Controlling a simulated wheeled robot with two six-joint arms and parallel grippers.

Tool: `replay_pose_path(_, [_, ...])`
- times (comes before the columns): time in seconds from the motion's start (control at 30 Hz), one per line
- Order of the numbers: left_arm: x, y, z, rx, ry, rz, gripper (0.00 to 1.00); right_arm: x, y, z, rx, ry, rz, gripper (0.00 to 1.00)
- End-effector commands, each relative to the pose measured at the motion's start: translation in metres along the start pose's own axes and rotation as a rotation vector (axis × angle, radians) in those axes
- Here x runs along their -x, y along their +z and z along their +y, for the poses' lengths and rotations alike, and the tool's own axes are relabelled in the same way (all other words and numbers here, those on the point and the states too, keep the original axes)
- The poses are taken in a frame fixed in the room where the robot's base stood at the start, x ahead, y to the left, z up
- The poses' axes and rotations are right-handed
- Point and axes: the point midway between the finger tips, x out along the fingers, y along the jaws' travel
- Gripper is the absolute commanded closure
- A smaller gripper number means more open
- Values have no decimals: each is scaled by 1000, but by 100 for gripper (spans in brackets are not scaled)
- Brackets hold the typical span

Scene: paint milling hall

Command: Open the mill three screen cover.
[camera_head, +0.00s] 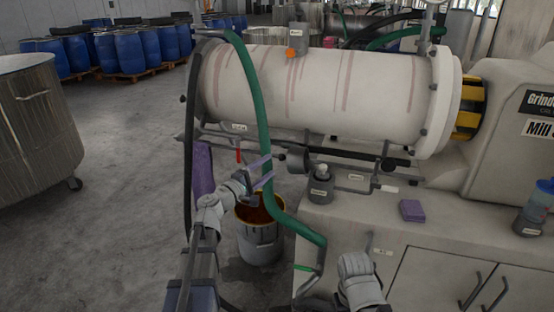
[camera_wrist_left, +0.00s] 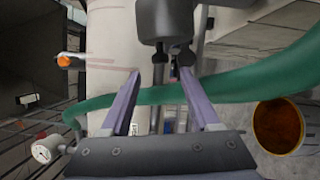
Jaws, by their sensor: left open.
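The mill's pale horizontal barrel (camera_head: 325,90), with reddish streaks, spans the middle of the head view; it also shows in the left wrist view (camera_wrist_left: 108,45). I cannot tell which part is the screen cover. My left gripper (camera_head: 272,168) is open and empty just below the barrel's left part, by the green hose (camera_head: 252,90). In the left wrist view its two purple fingers (camera_wrist_left: 160,72) stand apart, with the green hose (camera_wrist_left: 235,90) crossing beyond them. My right arm shows at the bottom of the head view; its gripper (camera_head: 369,243) is too unclear to judge.
A bucket of reddish-brown liquid (camera_head: 258,238) stands on the floor under my left gripper. Pipes and valves (camera_head: 350,155) run below the barrel. A purple block (camera_head: 412,210) and a grey pot (camera_head: 321,188) sit on the cabinet top. A large metal vat stands left; the floor between is open.

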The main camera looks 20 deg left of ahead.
Motion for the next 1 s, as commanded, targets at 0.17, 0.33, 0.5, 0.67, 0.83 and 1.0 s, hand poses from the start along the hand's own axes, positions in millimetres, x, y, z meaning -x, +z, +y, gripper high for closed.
replay_pose_path(0.17, [-13,0,0,-1,-1,-4,37,1,0,0,0,0,0,50])
replay_pose_path(0.33, [-37,0,0,-2,-2,-5,37,3,0,0,0,0,0,50])
replay_pose_path(0.5, [-64,0,0,-1,-2,-5,37,5,0,0,0,0,0,50])
replay_pose_path(0.67, [-77,0,0,-1,-2,-2,37,5,0,0,0,0,0,50])
replay_pose_path(0.83, [-78,1,-1,-2,-2,-2,37,5,0,0,0,0,0,50])
replay_pose_path(1.0, [-77,1,-1,-2,-2,-2,47,5,0,0,0,0,0,50])
